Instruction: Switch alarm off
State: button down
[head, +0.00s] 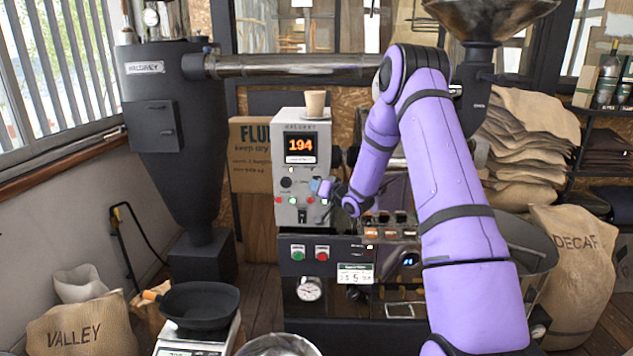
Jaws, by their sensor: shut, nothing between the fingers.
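A light grey control panel (289,160) stands in the middle, with an orange display (300,146) reading 194. Below the display are a black knob (286,183) and a row of small red, green and white lights or buttons. No label that I can read says alarm, so I cannot tell which control is the alarm switch. My purple arm reaches in from the lower right. My gripper (321,189) is shut and empty at the panel's lower right. It hides part of the lower controls, and I cannot tell whether it touches the panel.
A paper cup (315,103) stands on top of the panel. Below are a green button (297,252) and a red button (322,253) on a dark front. A black pan (199,304) sits on a scale at lower left. A DECAF sack (575,265) stands at right.

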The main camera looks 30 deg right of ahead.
jog(key=shift+d+r, duration=0.25)
jog(key=shift+d, duration=0.55)
jog(key=shift+s+f, duration=0.2)
jog(key=shift+s, duration=0.1)
jog(key=shift+s+a+f, duration=0.25)
jog(key=shift+s+a, duration=0.6)
jog(key=shift+s, duration=0.2)
jog(key=shift+s+a+f, duration=0.2)
jog(key=shift+s+a, duration=0.65)
jog(key=shift+s, duration=0.2)
